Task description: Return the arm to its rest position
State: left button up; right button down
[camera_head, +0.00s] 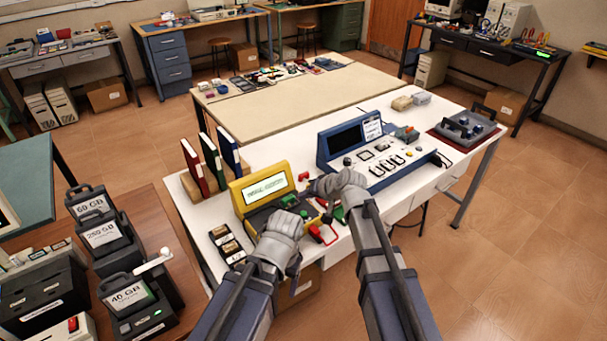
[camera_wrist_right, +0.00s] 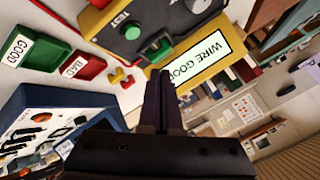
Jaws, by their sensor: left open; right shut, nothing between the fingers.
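My left gripper (camera_head: 285,222) is in front of the yellow tester (camera_head: 238,190) on the white table; its fingertips are hard to make out. My right gripper (camera_head: 325,186) is just right of the tester, above the table. In the right wrist view its dark fingers (camera_wrist_right: 158,95) are together with nothing between them. There they point at the yellow tester (camera_wrist_right: 190,82), whose screen reads "WIRE GOOD". A green tray labelled GOOD (camera_wrist_right: 38,47) and a red tray labelled BAD (camera_wrist_right: 83,66) also show in that view.
A blue console (camera_head: 325,160) stands right of the tester. Red, green and blue binders (camera_head: 210,160) stand behind it to the left. A small tray of parts (camera_head: 228,243) lies at the table's left. A brown table with black labelled boxes (camera_head: 100,232) is at the far left. Floor is clear on the right.

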jog(key=s+d+f+n+g+h, duration=0.1)
jog(key=s+f+g+h, duration=0.1)
jog(key=s, duration=0.6)
jog(key=s+d+f+n+g+h, duration=0.2)
jog(key=s+h, duration=0.1)
jog(key=s, duration=0.6)
jog(key=s+d+f+n+g+h, duration=0.1)
jog(key=s+d+f+g+h, duration=0.1)
jog(key=s, duration=0.6)
jog(key=shift+s+d+f+g+h, duration=0.25)
jog(key=shift+s+g+h, duration=0.1)
jog(key=shift+g, duration=0.25)
dwell(0.7)
